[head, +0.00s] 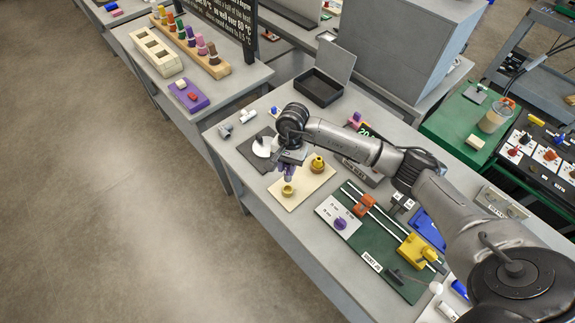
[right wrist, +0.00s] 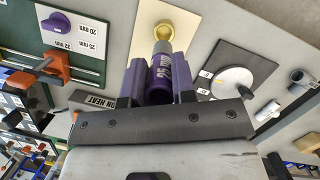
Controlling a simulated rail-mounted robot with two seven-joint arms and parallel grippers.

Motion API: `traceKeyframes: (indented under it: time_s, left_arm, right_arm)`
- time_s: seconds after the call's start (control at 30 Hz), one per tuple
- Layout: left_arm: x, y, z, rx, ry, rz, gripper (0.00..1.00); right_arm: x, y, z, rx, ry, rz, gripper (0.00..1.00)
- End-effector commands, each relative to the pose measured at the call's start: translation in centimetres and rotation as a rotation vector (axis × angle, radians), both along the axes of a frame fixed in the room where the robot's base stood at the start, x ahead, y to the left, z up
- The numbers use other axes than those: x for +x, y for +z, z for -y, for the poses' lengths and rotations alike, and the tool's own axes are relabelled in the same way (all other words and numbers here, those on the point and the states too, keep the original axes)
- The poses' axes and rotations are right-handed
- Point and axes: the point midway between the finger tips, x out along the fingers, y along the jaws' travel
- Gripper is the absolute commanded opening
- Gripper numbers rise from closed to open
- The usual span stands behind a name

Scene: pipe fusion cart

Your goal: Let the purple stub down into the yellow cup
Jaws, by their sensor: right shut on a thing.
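My right gripper (head: 288,167) is shut on the purple stub (head: 289,174), near the cream board (head: 270,188). In the right wrist view the stub (right wrist: 161,72), marked 25 mm, sits between the dark purple fingers of the gripper (right wrist: 160,82), its grey end pointing away toward the yellow cup (right wrist: 163,31). The cup (head: 288,190) stands on the cream board, just below the stub in the head view. I cannot tell whether stub and cup touch. A second yellow piece (head: 317,163) is on the same board. My left gripper is not in view.
The green board (head: 372,250) with an orange clamp (head: 363,204) and a yellow block (head: 416,250) lies to the right. A dark plate with a white disc (head: 262,147) lies behind left.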

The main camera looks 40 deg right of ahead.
Motion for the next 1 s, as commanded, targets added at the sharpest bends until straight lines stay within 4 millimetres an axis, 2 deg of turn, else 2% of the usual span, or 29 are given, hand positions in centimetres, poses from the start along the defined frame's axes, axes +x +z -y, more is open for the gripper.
traceKeyframes:
  time_s: [0.2,0.37,1.0]
  left_arm:
    - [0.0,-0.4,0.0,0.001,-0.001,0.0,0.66]
    - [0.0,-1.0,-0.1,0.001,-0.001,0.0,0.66]
    - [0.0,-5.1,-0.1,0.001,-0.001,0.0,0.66]
  right_arm:
    - [0.0,0.2,0.0,-0.001,-0.022,0.002,0.0]
    - [0.0,-0.5,-0.1,0.0,-0.024,0.0,0.0]
    - [0.0,-4.8,-0.1,-0.001,-0.024,0.001,0.0]
